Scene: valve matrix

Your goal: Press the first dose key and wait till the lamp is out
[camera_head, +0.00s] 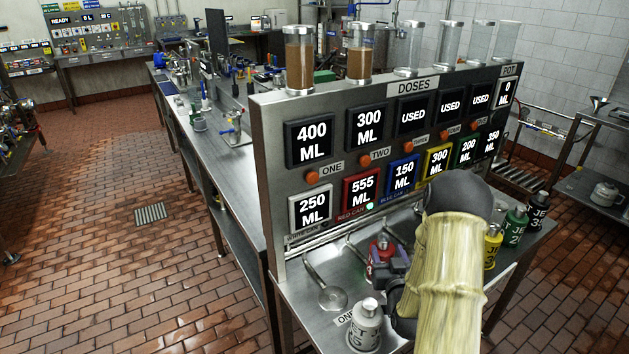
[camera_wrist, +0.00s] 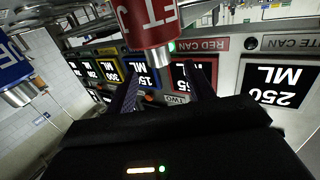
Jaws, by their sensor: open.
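The first dose key is an orange knob (camera_head: 312,177) beside the label ONE, under the 400 ML display (camera_head: 309,144). Nothing touches it. A small green lamp (camera_head: 369,207) glows by the RED CAN label under the red-framed 555 ML display (camera_head: 361,194). It also glows in the wrist view (camera_wrist: 172,46). My gripper (camera_wrist: 163,75) is open, with two dark fingers apart and the panel beyond them. In the head view my arm hides most of it. The red can (camera_wrist: 148,22) is close to the fingertips; I cannot tell if they touch.
A light grey can (camera_head: 365,328) stands at the front shelf edge; yellow, green and black cans (camera_head: 538,207) stand right. Orange key TWO (camera_head: 365,160) is right of key ONE. Two tubes (camera_head: 299,62) hold brown contents; the others look empty. A curved metal spout (camera_head: 325,290) is left.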

